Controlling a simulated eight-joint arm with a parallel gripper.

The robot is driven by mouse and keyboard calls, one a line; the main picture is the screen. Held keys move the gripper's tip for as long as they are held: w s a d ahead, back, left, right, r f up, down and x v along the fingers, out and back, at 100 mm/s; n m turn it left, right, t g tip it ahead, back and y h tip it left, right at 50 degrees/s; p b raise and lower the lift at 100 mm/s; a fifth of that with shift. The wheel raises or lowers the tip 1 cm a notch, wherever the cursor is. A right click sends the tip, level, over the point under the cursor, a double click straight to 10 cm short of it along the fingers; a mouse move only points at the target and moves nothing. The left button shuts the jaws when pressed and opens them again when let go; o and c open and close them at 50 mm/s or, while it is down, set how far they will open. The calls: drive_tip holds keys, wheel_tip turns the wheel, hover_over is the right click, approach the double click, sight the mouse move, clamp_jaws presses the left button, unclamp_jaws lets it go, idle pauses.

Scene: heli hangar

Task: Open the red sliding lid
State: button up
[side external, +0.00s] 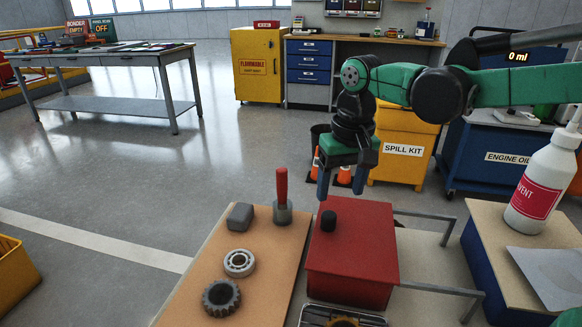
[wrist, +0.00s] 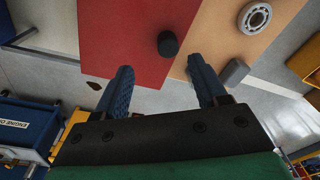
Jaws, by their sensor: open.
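The red sliding lid (side external: 352,250) lies flat over a box on the bench, with a black round knob (side external: 328,221) standing near its left far corner. In the wrist view the red lid (wrist: 125,38) fills the top middle, and the black knob (wrist: 168,44) is beyond the fingertips, between their lines. My gripper (side external: 341,184) is open and empty, pointing down just beyond and above the lid's far edge. In the wrist view both blue fingers of my gripper (wrist: 158,72) are apart, with nothing between them. Neither finger appears to touch the knob.
A tan board (side external: 235,270) left of the lid holds a red-handled tool (side external: 282,198), grey block (side external: 240,217), bearing (side external: 239,263) and gear (side external: 221,297). Metal rails (side external: 440,288) extend right of the lid. A white solvent bottle (side external: 545,180) stands farther right.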

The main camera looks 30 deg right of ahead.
sight(330, 215)
drive_tip(key=shift+w+a+f+m+g, duration=0.35)
drive_tip(key=shift+w+a+g, duration=0.1)
drive_tip(key=shift+w+g, duration=0.1)
drive_tip(key=shift+f, duration=2.85)
clamp_jaws()
